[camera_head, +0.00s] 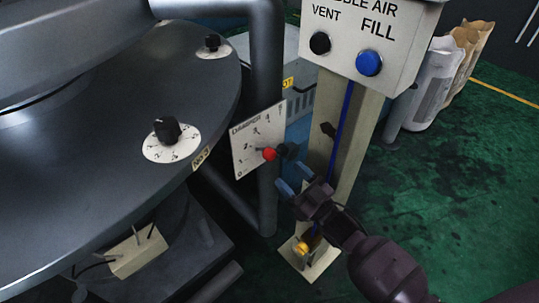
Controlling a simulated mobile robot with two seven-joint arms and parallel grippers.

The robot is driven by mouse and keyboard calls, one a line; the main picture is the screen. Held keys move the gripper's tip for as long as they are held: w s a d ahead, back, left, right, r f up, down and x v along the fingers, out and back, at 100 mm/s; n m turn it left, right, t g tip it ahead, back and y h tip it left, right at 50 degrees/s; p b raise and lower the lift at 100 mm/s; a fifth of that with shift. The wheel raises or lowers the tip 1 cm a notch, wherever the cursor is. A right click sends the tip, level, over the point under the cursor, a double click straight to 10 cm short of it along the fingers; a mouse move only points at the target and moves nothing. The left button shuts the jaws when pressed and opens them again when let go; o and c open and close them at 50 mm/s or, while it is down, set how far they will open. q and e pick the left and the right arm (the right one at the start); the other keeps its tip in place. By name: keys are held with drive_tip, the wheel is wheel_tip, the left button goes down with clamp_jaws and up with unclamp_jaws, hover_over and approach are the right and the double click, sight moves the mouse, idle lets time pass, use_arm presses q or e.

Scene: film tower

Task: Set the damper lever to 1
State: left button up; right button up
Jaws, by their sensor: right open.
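The damper plate (246,140) is a pale upright panel with a printed number scale, beside the dark round table. Its lever has a red knob (269,154) in front of the plate, with a dark part (287,151) just right of it. The knob is to the right of the low numbers; I cannot tell exactly which mark the lever points at. My right gripper (295,179) comes from the lower right with blue-tipped fingers. It is open and empty, a little below and right of the red knob, apart from it in the picture. My left gripper is not in view.
A cream post (353,150) with a vent and fill control box (392,40) stands behind my right gripper. A dark pipe (268,80) runs close by the plate. The round table (100,190) with dials (172,150) fills the left. Green floor (460,180) is clear at right.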

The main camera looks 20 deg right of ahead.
sight(274, 159)
drive_tip(key=x, duration=0.8)
drive_tip(key=shift+b, duration=0.35)
drive_tip(key=shift+s, duration=0.1)
clamp_jaws()
